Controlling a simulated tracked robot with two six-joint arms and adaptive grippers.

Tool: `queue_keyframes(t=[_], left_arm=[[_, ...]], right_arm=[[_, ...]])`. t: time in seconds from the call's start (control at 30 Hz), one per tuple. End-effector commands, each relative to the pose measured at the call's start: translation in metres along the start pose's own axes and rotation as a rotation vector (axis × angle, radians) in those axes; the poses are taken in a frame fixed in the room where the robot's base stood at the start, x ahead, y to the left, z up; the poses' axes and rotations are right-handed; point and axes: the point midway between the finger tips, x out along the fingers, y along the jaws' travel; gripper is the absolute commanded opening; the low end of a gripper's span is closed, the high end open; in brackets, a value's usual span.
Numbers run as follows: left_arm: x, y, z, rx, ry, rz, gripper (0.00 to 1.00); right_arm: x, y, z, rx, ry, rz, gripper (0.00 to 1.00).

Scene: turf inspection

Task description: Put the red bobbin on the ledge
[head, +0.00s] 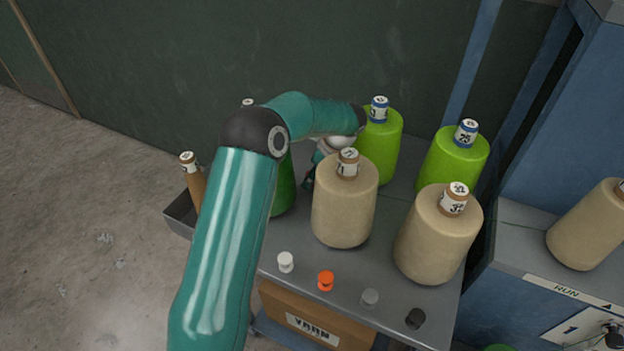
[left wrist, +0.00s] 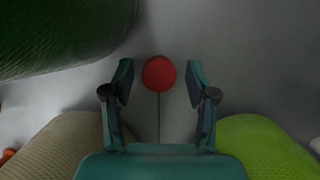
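The red bobbin (left wrist: 159,73) shows in the left wrist view as a round red top over the grey surface, with a thin green line running down from it. My left gripper (left wrist: 160,85) has its fingers apart on either side of the bobbin, with gaps on both sides. In the head view my left gripper (head: 312,172) is mostly hidden behind a beige cone, and the red bobbin is hidden there. A grey ledge (head: 515,238) on the blue machine at the right carries a beige cone; I cannot tell whether it is the task's ledge. My right gripper is not in view.
Beige cones (head: 345,210) and green cones (head: 455,162) crowd the grey cart top (head: 300,258). White (head: 285,262), orange (head: 326,281), grey (head: 370,298) and black (head: 415,318) bobbins line its front edge. A brown bottle-shaped spool (head: 192,182) stands at the left.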

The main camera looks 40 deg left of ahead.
Motion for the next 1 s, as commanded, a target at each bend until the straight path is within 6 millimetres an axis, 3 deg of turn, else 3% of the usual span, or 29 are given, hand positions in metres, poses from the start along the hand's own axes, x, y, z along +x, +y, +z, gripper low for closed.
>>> queue_keyframes(t=[0.03,0.3,0.67,1.0], left_arm=[[0.000,0.000,0.000,0.000,0.000,0.000,0.45],[0.000,0.000,0.000,-0.001,0.000,0.000,0.03],[-0.004,0.000,0.002,-0.002,0.000,-0.001,0.03],[-0.040,-0.001,0.017,-0.003,0.000,-0.004,0.03]], right_arm=[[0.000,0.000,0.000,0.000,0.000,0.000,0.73],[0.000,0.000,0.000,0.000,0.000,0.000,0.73],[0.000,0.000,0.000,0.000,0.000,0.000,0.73],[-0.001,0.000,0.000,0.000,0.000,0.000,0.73]])
